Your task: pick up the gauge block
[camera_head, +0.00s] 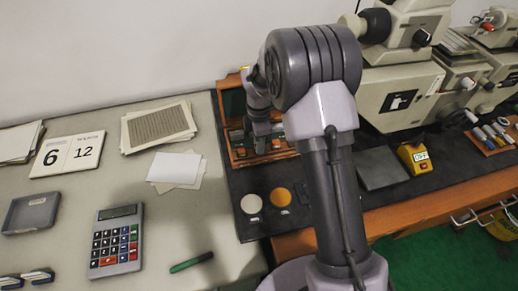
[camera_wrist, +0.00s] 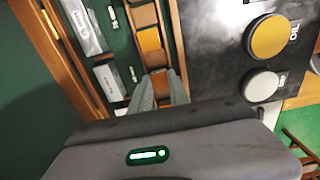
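My gripper (camera_wrist: 159,78) shows in the wrist view as two grey-green fingers with a gap between them; brown wood shows through the gap. It is over the wooden case and looks empty. In the head view my gripper (camera_head: 261,146) points down over the wooden case (camera_head: 236,156). Two silver, labelled blocks, likely gauge blocks, lie in green-lined recesses left of the fingers: an upper one (camera_wrist: 84,27) and a lower one (camera_wrist: 108,81). I cannot tell which is the task's block. Contact with the case cannot be told.
A yellow-orange disc (camera_wrist: 269,36) and a pale disc (camera_wrist: 261,84) lie on the dark mat right of the case. In the head view a calculator (camera_head: 115,241), a green marker (camera_head: 191,262) and papers (camera_head: 157,127) lie left. Grey machines (camera_head: 396,91) stand at the back right.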

